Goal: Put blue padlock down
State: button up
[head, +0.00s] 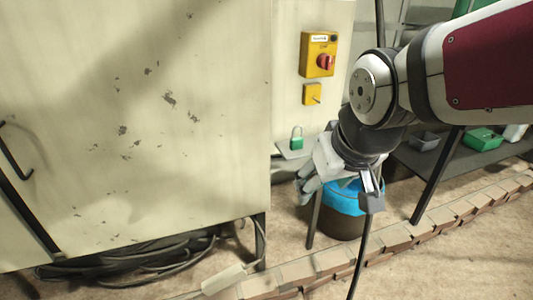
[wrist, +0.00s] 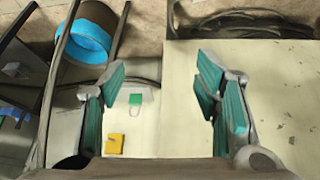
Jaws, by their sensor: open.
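My gripper (head: 338,192) is open, in front of a blue-rimmed bucket in the head view. In the wrist view my gripper (wrist: 164,98) shows two teal-padded fingers wide apart with nothing held between them. I cannot make out a blue padlock in either view. A green padlock (head: 296,138) with a pale shackle stands on a small ledge (head: 287,153) below the yellow switch boxes. The green padlock also shows in the wrist view (wrist: 134,101), beyond the gap between the fingers and near the left finger.
A yellow switch box (head: 319,54) with a red knob hangs above a smaller yellow box (head: 312,94). A large pale cabinet (head: 140,100) fills the left. The blue-rimmed bucket (head: 343,198) stands below. A dark table (head: 448,160) at right holds a green box (head: 483,138).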

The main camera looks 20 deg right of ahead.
jog(key=s+a+g, duration=0.2)
jog(key=s, duration=1.1)
jog(key=shift+a+r+n+g+y, duration=0.3)
jog(key=shift+g+y, duration=0.1)
jog(key=shift+w, duration=0.1)
notch_tip(320, 180, up, 6)
jog(key=t+p, duration=0.1)
jog(key=p, duration=0.4)
jog(key=shift+r, duration=0.2)
jog(key=shift+w, duration=0.1)
jog(key=shift+c, duration=0.2)
